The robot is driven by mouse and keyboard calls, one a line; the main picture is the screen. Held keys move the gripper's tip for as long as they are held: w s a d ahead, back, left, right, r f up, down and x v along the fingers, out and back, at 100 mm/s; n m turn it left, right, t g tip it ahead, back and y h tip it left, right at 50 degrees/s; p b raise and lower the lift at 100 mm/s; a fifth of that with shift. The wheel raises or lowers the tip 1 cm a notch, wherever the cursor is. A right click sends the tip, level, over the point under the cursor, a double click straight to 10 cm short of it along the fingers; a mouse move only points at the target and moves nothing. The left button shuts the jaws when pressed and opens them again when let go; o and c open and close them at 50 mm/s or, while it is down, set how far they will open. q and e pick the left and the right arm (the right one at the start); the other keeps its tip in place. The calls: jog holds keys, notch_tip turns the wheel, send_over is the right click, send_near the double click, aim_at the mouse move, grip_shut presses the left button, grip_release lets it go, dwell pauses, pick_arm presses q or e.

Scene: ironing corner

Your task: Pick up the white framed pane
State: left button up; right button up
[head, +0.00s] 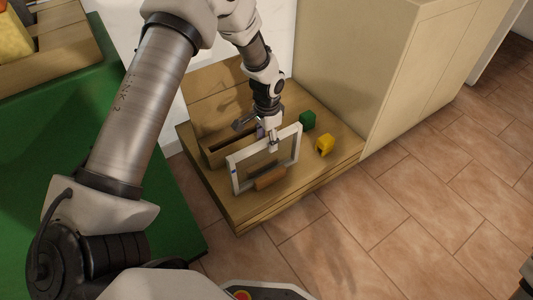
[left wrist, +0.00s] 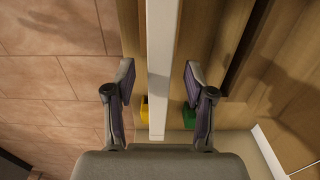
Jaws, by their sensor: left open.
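The white framed pane (head: 290,131) stands upright on a low wooden table, with its top bar slanting up to the right in the head view. My left gripper (head: 272,142) is at the top bar, pointing down. In the left wrist view the white bar (left wrist: 161,50) runs between the two fingers of the open left gripper (left wrist: 158,68). Gaps show on both sides of the bar, so the fingers appear clear of it. The gripper hides part of the top bar in the head view.
On the wooden table (head: 240,211), a brown block (head: 270,179) lies at the pane's lower edge. A wooden box (head: 215,154) stands behind it. A green block (head: 308,120) and a yellow block (head: 325,145) sit to its right. A beige cabinet (head: 345,65) adjoins the table.

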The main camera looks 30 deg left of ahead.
aim_at(266, 149)
pick_arm(q)
notch_tip(266, 149, down, 5)
jog(key=b, duration=0.3)
jog(key=shift+s+r, duration=0.1)
jog(key=shift+c, duration=0.7)
grip_shut()
jog(key=shift+r, duration=0.1)
